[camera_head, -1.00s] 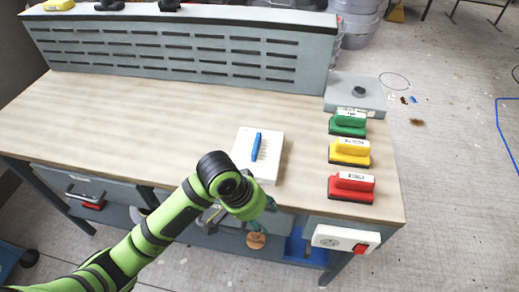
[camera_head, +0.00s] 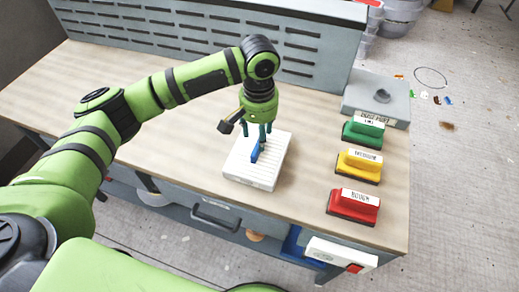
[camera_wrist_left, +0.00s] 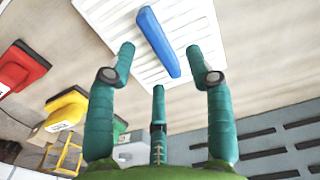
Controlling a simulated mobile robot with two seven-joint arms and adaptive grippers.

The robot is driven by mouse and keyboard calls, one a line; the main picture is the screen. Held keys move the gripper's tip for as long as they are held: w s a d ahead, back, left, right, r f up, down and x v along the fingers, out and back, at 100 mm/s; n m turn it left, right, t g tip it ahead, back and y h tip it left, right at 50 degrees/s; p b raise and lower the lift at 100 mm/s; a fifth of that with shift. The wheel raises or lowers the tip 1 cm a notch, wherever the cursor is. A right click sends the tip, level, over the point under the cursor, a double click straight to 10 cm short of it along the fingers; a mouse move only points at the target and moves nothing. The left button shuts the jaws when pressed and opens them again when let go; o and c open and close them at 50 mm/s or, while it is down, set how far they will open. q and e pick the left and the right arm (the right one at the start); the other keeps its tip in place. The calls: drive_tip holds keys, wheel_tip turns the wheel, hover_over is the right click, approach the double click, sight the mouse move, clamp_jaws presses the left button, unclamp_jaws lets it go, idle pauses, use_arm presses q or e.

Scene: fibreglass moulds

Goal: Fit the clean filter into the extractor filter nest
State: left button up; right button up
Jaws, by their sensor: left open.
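The filter (camera_head: 268,177) is a white, ribbed, flat square with a blue handle (camera_head: 255,152) across its top. It lies flat on the bench. My left gripper (camera_head: 258,137) points down just above it, its three teal fingers spread around the handle's far end. The left wrist view shows the open fingers (camera_wrist_left: 160,56) with the blue handle (camera_wrist_left: 156,40) between and beyond them, not gripped. A grey block (camera_head: 378,98) with a dark round recess and a label stands at the bench's right end; whether it is the filter nest I cannot tell. My right gripper is out of view.
Green (camera_head: 364,132), yellow (camera_head: 359,165) and red (camera_head: 353,205) labelled blocks stand along the right side of the wooden bench (camera_head: 310,150). A grey slotted panel (camera_head: 300,50) borders the back. Bench surface between filter and coloured blocks is clear.

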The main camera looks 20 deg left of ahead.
use_arm(q)
wheel_tip(320, 180, down, 4)
drive_tip(key=shift+d+r+p, duration=0.15)
drive_tip(key=shift+p, duration=0.3)
drive_tip(key=shift+w+f, duration=0.1)
drive_tip(key=shift+f, duration=0.1)
drive_tip(key=c, duration=1.1)
clamp_jaws()
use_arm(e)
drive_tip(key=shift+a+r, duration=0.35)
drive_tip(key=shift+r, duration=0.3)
